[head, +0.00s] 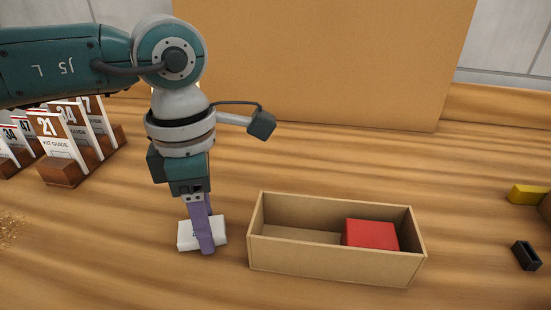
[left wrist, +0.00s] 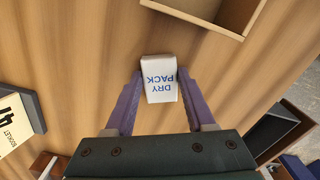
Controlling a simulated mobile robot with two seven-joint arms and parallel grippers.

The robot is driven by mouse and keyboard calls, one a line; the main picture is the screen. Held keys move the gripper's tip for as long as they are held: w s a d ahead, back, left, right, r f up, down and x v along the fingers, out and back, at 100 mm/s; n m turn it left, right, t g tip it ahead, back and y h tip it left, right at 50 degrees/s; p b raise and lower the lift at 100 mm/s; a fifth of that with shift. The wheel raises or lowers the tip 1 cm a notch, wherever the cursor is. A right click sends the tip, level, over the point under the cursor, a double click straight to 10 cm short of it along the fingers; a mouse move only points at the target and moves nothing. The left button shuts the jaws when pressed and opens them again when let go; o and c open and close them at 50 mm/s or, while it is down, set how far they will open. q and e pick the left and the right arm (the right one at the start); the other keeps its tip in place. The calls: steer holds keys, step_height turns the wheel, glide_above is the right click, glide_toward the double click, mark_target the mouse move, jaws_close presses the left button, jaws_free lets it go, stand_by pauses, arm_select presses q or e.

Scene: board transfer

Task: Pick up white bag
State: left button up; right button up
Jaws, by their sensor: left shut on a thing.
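The white bag (head: 186,235) lies on the wooden table, left of the open box. In the left wrist view the bag (left wrist: 159,80) shows blue "DRY PACK" lettering. My left gripper (head: 205,250) points down at the bag, with its purple fingers on either side of it. In the left wrist view the left gripper (left wrist: 159,84) has its fingertips against the bag's two sides, shut on it. The bag appears to rest at table level; whether it is lifted I cannot tell. My right gripper is in neither view.
An open cardboard box (head: 335,265) with a red block (head: 371,234) inside stands right of the bag. Numbered kit guide cards (head: 58,135) in wooden stands are at the left. A yellow block (head: 528,194) and a black part (head: 526,255) lie far right. A tan panel (head: 320,60) stands behind.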

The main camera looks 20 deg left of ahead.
arm_select(q)
steer(key=shift+r, duration=0.15)
step_height(320, 180, up, 20)
steer(key=shift+p, duration=0.3)
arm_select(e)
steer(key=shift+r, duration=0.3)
arm_select(q)
steer(key=shift+f, duration=0.2)
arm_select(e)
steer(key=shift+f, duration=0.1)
